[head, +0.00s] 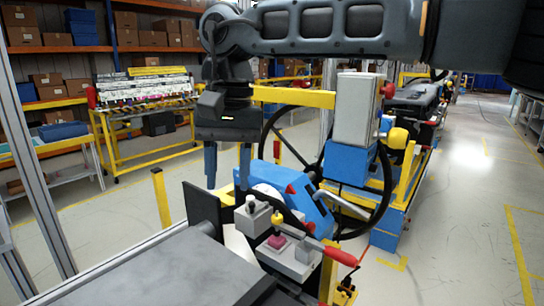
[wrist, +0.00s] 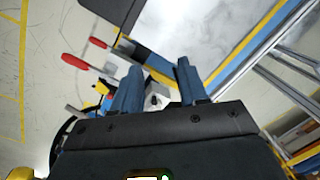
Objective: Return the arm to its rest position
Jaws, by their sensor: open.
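My gripper (head: 228,166) hangs from my dark grey arm, fingers pointing down, with its two blue-grey fingers apart and nothing between them. It is above and just behind the dashboard module station, near a dark upright plate (head: 203,208) and a blue housing (head: 305,198). In the wrist view my gripper (wrist: 157,80) also shows its two fingers spread, with the station and floor beyond. My arm stretches across the top of the head view from the right. Whether the fingers touch the station cannot be told.
A grey flat surface (head: 150,270) fills the front left. A red-handled lever (head: 340,256), a small pink button (head: 277,241) and a large black wheel (head: 385,190) are close to my gripper. A yellow-framed rack (head: 110,150) stands at left. Clear floor (head: 470,200) lies at right.

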